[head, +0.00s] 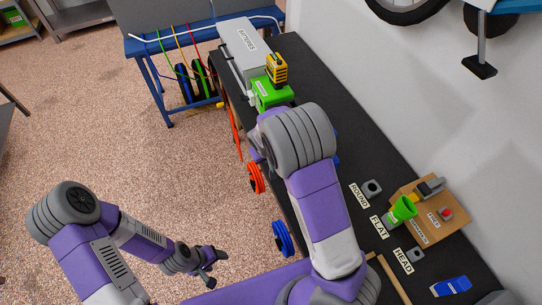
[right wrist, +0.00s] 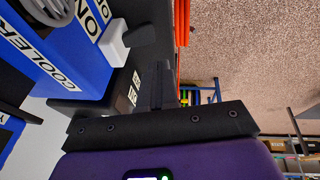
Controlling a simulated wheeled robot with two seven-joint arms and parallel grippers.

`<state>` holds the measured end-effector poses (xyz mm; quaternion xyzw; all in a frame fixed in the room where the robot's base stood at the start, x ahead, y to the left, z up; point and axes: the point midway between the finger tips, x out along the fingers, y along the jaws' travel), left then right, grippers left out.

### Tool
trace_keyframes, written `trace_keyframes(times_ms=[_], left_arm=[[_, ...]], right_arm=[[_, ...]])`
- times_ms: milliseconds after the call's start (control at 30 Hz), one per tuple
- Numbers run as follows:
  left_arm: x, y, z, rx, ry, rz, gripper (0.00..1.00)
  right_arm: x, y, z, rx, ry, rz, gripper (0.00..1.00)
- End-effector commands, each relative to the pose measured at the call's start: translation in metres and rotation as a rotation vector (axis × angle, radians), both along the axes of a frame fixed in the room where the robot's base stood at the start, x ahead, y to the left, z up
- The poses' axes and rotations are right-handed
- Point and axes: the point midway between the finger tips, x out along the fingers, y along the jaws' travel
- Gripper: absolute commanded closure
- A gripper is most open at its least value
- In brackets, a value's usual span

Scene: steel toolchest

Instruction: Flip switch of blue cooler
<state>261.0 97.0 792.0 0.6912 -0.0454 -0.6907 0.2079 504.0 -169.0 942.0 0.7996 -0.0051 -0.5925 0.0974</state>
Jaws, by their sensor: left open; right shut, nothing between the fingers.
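The blue cooler (right wrist: 78,62) fills the left of the right wrist view, with "COOLER" and "ON" labels on it. A white block with a dark grey lever-like piece (right wrist: 138,34) stands out from the cooler beside the "ON" label; it looks like the switch. My right gripper (right wrist: 168,78) is shut and empty, just right of and below this piece, seemingly apart from it. In the head view my right arm hides the right gripper and most of the cooler; only a blue sliver shows. My left gripper (head: 208,270) is open and empty over the floor, away from the bench.
The black bench (head: 372,150) runs along the wall. A green device (head: 270,95) with a yellow block and a grey box (head: 245,48) stand at its far end. Red and blue rings (head: 283,238) hang at the bench's front.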

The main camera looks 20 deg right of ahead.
Motion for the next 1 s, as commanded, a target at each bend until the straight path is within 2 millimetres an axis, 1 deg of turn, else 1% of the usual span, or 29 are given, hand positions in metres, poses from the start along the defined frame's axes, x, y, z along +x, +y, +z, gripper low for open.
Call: trace_keyframes(times_ms=[33, 100, 300, 400, 600, 1000], left_arm=[[0.0, 0.0, 0.0, 0.0, 0.0, 0.0, 0.38], [0.0, 0.0, 0.001, 0.0, 0.001, 0.0, 0.38], [0.0, 0.0, 0.004, 0.0, 0.001, 0.0, 0.38], [0.0, 0.0, 0.005, 0.0, 0.001, 0.0, 0.38], [0.0, 0.0, 0.006, 0.0, 0.001, 0.0, 0.38], [0.0, 0.0, 0.006, 0.0, 0.001, 0.0, 0.38]], right_arm=[[-0.004, 0.011, 0.011, 0.002, -0.004, 0.006, 1.0], [-0.01, 0.02, 0.023, 0.002, -0.004, 0.007, 1.0], [-0.023, 0.041, 0.05, 0.001, -0.002, 0.005, 1.0], [-0.027, 0.048, 0.058, 0.001, -0.002, 0.004, 1.0], [-0.03, 0.053, 0.065, 0.001, 0.0, 0.001, 1.0], [-0.03, 0.053, 0.065, 0.001, 0.0, 0.001, 1.0]])
